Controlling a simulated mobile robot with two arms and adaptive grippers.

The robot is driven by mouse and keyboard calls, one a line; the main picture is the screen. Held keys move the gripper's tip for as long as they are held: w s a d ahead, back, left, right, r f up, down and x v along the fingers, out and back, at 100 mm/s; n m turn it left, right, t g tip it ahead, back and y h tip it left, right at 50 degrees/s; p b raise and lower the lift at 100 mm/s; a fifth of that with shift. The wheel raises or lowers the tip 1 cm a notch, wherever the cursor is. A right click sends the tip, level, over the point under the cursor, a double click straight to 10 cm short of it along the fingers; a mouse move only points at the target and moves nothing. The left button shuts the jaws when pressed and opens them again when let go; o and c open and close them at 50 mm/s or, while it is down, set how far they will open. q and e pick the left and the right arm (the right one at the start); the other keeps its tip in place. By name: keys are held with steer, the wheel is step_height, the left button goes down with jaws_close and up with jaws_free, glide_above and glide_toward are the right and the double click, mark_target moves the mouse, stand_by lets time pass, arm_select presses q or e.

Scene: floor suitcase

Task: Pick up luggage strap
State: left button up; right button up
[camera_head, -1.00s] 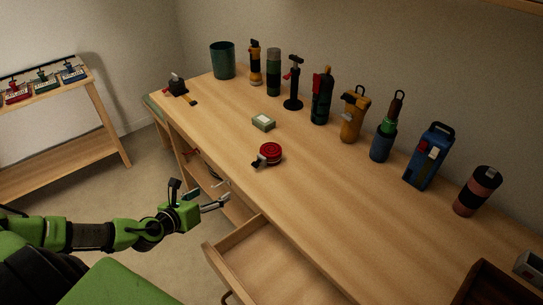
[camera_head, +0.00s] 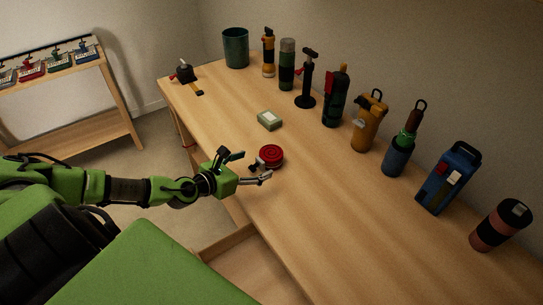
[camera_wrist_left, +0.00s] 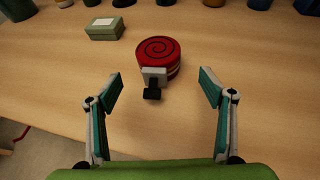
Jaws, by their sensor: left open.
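The luggage strap is a red rolled coil (camera_head: 271,154) with a grey and black buckle on its near side, lying on the wooden desk. In the left wrist view the coil (camera_wrist_left: 158,55) lies ahead, centred between the fingers, with its buckle (camera_wrist_left: 153,81) facing me. My left gripper (camera_head: 262,178) is open and empty, just in front of the strap at the desk's near edge. In the left wrist view its two fingers (camera_wrist_left: 160,90) are spread wide on either side, short of the coil and apart from it. My right gripper is out of view.
A small green box (camera_head: 270,120) lies behind the strap. Several bottles, flasks and tools stand along the wall, including a blue lantern-like case (camera_head: 448,178) and a dark green cup (camera_head: 236,48). An open drawer (camera_head: 232,250) juts out below the desk's front. The desk right of the strap is clear.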

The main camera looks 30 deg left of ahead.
mark_target(263, 161)
arm_select(q)
steer(key=x, duration=0.3)
steer(key=shift+w+d+f, duration=0.1)
steer(key=shift+w+f, duration=0.05)
steer(key=shift+w, duration=0.25)
steer(key=shift+w+f, duration=0.1)
steer(key=shift+w, duration=0.1)
steer(key=shift+x, duration=0.75)
steer(key=x, duration=0.3)
steer(key=shift+w+f, duration=0.2)
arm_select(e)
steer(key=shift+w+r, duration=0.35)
arm_select(q)
steer(key=c, duration=1.3)
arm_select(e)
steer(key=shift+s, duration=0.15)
